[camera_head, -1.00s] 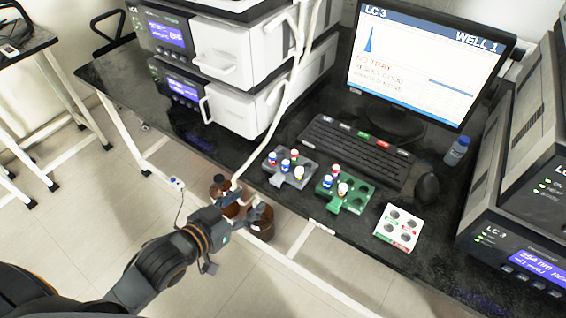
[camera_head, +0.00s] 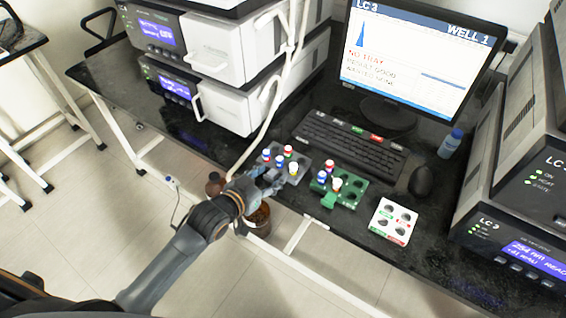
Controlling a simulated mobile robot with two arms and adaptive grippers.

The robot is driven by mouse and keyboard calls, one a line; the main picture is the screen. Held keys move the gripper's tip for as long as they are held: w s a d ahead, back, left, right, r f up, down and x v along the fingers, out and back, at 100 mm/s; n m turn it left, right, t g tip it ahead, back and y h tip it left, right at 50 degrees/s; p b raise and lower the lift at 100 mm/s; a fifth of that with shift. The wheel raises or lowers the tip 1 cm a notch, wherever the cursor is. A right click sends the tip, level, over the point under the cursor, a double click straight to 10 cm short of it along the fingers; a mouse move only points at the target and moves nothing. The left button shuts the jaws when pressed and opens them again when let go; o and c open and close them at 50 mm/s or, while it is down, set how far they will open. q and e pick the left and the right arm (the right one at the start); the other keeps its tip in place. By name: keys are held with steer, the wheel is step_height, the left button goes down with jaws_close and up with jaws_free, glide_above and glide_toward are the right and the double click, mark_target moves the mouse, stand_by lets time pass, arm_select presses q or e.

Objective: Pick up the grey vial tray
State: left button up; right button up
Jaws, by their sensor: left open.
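The grey vial tray (camera_head: 301,184) lies near the front edge of the black bench, left of the green tray. It holds several vials with blue, red and white caps. My left gripper (camera_head: 268,181) is at the tray's front left side. Its jaws are open, and they partly cover the tray's near end. I cannot tell whether the fingers touch the tray. My right gripper is not in view.
A green vial tray (camera_head: 350,193) with a few vials and a white holder (camera_head: 393,222) stand to the right. A keyboard (camera_head: 349,146) and mouse (camera_head: 421,181) lie behind. Instruments (camera_head: 220,88) stand at the left; a small bottle (camera_head: 450,143) stands right. Brown bottles (camera_head: 258,222) sit below the bench edge.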

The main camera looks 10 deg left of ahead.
arm_select(q)
steer(key=shift+s, duration=0.1)
jaws_close()
steer(key=shift+r, duration=0.15)
